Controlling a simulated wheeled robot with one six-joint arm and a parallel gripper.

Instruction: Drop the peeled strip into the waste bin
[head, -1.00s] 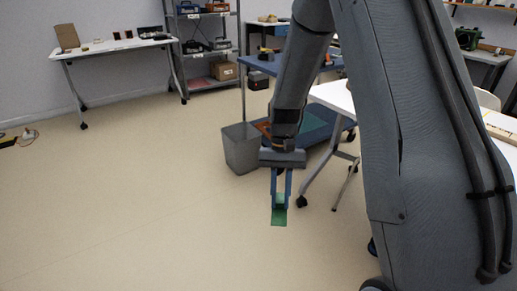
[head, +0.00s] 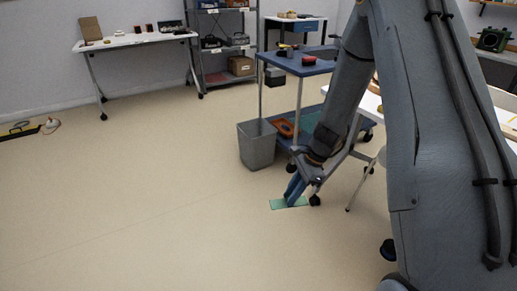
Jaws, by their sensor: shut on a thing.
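My gripper (head: 295,190) has blue fingers and is shut on a flat green strip (head: 278,204). The strip shows on both sides of the fingertips and is held in front of the floor; its height is hard to judge. The waste bin (head: 257,147) is a grey, open-topped bin standing on the floor, up and left of my gripper in the head view. The strip is apart from the bin in the picture. The inside of the bin is mostly hidden.
A blue cart (head: 301,66) stands right behind the bin, with an orange item (head: 285,128) on its lower shelf. A white table (head: 372,103) is partly hidden by my arm. A shelf rack and another white table (head: 134,42) stand farther back.

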